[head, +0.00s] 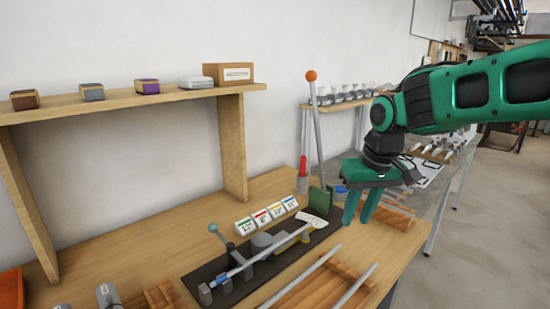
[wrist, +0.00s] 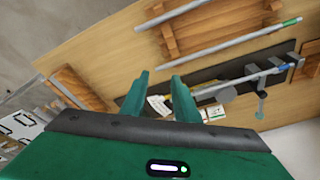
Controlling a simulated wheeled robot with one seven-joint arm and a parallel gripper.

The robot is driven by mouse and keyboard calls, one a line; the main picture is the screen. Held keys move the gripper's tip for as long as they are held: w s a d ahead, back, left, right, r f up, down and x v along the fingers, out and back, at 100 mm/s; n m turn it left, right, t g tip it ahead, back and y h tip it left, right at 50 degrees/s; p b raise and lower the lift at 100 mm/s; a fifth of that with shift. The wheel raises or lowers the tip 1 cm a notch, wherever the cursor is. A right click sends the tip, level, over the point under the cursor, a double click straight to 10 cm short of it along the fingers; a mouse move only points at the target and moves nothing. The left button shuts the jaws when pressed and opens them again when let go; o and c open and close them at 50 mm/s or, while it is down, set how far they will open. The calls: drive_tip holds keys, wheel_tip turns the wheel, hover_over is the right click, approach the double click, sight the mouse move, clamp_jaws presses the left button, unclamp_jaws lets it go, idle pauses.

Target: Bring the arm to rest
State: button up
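My gripper (head: 361,207) hangs from my green arm at the right of the bench in the head view. Its two green fingers point down and stand apart, with nothing seen between them. In the wrist view the open fingers (wrist: 158,92) reach over the bench, above the end of the dark jig plate (wrist: 205,80). In the head view the jig (head: 186,276) lies left of my gripper, with a silver tube (head: 265,251) along it. The gripper looks clear of the bench top, though the exact height is hard to tell.
Several colour-marked cards (head: 266,216) stand behind the jig. Wooden racks with tubes (head: 325,289) lie at the front. An upright rod with an orange ball (head: 311,76) stands close to the left of my arm. A wooden shelf (head: 120,101) holds small boxes. Open floor (head: 500,230) lies at right.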

drive_tip(key=s+d+f+m+g+h, duration=0.1)
drive_tip(key=s+d+f+m, duration=0.25)
drive_tip(key=s+d, duration=0.85)
drive_tip(key=s+d+f+m, duration=0.2)
drive_tip(key=s+d, duration=0.3)
drive_tip(key=s, duration=0.2)
drive_tip(key=s+d+f+m+g, duration=0.1)
drive_tip(key=s+d+f+m, duration=0.1)
drive_tip(key=s+d, duration=0.3)
drive_tip(key=s+m, duration=0.1)
drive_tip(key=s, duration=0.2)
drive_tip(key=shift+s+f+g, duration=0.2)
drive_tip(key=shift+s+g, duration=0.05)
drive_tip(key=shift+g, duration=0.05)
